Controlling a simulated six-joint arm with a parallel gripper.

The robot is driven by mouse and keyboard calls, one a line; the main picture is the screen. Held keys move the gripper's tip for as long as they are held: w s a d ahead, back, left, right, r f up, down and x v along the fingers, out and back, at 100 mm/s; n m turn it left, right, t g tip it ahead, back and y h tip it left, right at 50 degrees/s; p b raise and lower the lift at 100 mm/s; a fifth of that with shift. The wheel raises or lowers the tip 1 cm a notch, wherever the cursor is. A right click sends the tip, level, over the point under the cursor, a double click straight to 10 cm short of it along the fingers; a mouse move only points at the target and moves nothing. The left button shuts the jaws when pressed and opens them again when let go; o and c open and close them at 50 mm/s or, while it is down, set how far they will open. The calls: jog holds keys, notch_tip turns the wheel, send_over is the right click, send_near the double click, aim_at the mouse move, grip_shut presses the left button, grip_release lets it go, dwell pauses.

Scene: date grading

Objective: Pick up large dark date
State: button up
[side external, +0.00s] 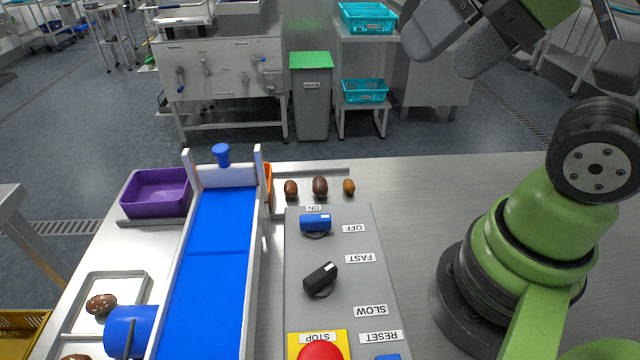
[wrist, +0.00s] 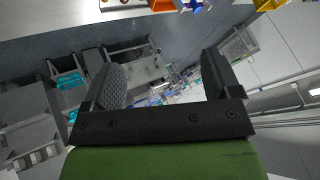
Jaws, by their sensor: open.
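Three dates stand in a row on the steel table, behind the grey control panel, in the side external view. The middle one (side external: 320,187) is the largest and is dark brown. A smaller reddish-brown date (side external: 291,189) is to its left and a small lighter orange-brown date (side external: 349,187) to its right. My gripper (side external: 444,62) is high above the far side of the table, up and right of the dates, well apart from them. Its two fingers are spread with nothing between them in the wrist view (wrist: 162,62). I cannot make out the dates in the wrist view.
A blue conveyor (side external: 215,280) with raised side rails lies left of the panel (side external: 350,250), which carries switches and a red stop button (side external: 320,351). A purple bin (side external: 157,193) stands left. A metal tray (side external: 125,277) holds speckled brown dates. Table right of the dates is clear.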

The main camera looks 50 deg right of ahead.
jog(key=m+g+h, duration=0.2)
jog(key=m+g, duration=0.5)
jog(key=m, duration=1.5)
send_over(320, 180)
notch_tip(320, 180, down, 20)
jog(key=shift+m, duration=0.3)
notch_tip(320, 180, down, 4)
jog(key=shift+w+a+f, duration=0.1)
jog(key=shift+w+f, duration=0.05)
jog(key=shift+f, duration=0.1)
notch_tip(320, 180, down, 6)
jog(key=c, duration=0.8)
